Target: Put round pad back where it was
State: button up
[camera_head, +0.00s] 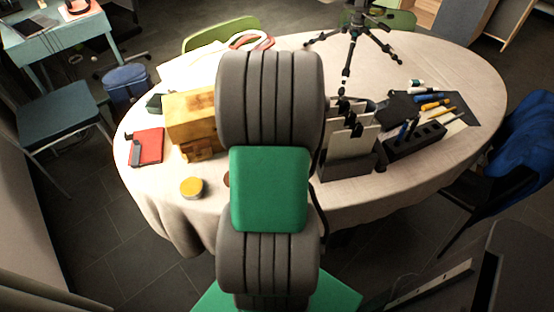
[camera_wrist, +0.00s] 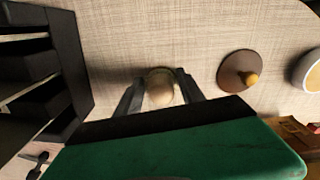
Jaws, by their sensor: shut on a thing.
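In the wrist view, my gripper (camera_wrist: 160,92) is shut on a small, round, tan thing with a paler rim, which looks like the round pad (camera_wrist: 160,86). The fingers stand on its left and right sides. It is above or at the cream tablecloth (camera_wrist: 190,35); I cannot tell whether it touches the cloth. A flat brown disc (camera_wrist: 232,66) with a small orange-yellow knob lies on the cloth to the right of the gripper. In the head view my arm hides the gripper and the held pad; an edge of the brown disc (camera_head: 227,180) shows beside the arm.
A black rack (camera_wrist: 70,70) stands close left of the gripper; it shows in the head view (camera_head: 350,165) right of my arm. A yellow-topped round tin (camera_head: 191,187), a wooden box (camera_head: 190,115) and a red book (camera_head: 148,146) lie left. A tripod (camera_head: 357,35) stands behind.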

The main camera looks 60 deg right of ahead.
jog(key=shift+f, duration=0.1)
jog(key=o, duration=1.2)
notch_tip(320, 180, up, 12)
jog(key=w+a+r+n, duration=0.2)
jog(key=w+a, duration=0.5)
jog(key=a, duration=0.5)
jog(key=a+f+n+t, duration=0.1)
jog(key=a+n+t, duration=0.1)
jog(key=a, duration=1.7)
jog(key=shift+s+a+f+n+t+p, duration=0.15)
jog(key=shift+s+a+n+t+p, duration=0.2)
jog(key=shift+n, duration=0.35)
